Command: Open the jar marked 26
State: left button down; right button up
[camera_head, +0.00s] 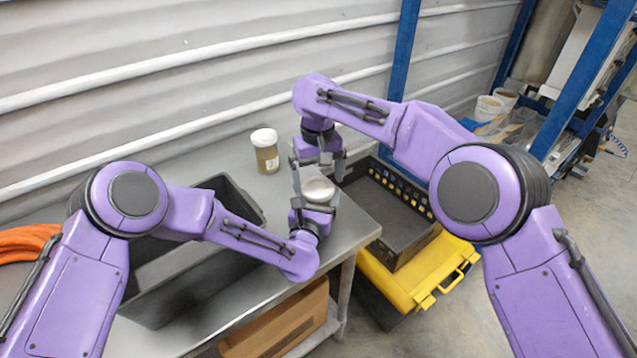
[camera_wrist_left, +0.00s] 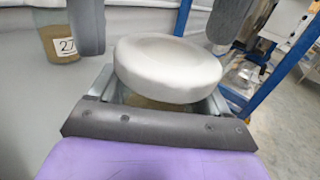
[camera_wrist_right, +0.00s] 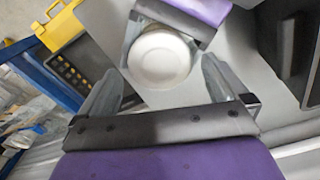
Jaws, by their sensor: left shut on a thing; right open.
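A jar with a white lid (camera_head: 318,189) stands at the table's right part between my two grippers. My left gripper (camera_head: 316,200) is shut on its body, below the lid; the lid (camera_wrist_left: 168,68) fills the middle of the left wrist view. The jar's marking is hidden. My right gripper (camera_head: 319,160) is open above the jar, and the right wrist view shows the lid (camera_wrist_right: 159,60) ahead between its fingers, apart from them. A second jar with a white lid (camera_head: 265,150) stands farther back; its label reads 27 in the left wrist view (camera_wrist_left: 62,48).
A dark open bin (camera_head: 160,290) stands on the metal table (camera_head: 215,160) at the left. Beyond the table's right edge are a black tray (camera_head: 400,245) and a yellow toolbox (camera_head: 420,285). A blue rack (camera_head: 580,85) stands at the right.

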pick_arm(q)
jog(key=shift+f, duration=0.15)
pick_arm(e)
notch_tip(320, 180, up, 2)
jog(key=shift+r, duration=0.1)
notch_tip(320, 180, up, 3)
jog(key=m, duration=0.5)
jog(key=shift+f+m, duration=0.2)
jog(key=shift+m, duration=0.1)
notch_tip(320, 180, down, 7)
jog(key=shift+f, duration=0.2)
jog(key=c, duration=1.1)
jog(key=shift+o, duration=0.2)
jog(key=n, duration=0.6)
jog(key=shift+n, duration=0.4)
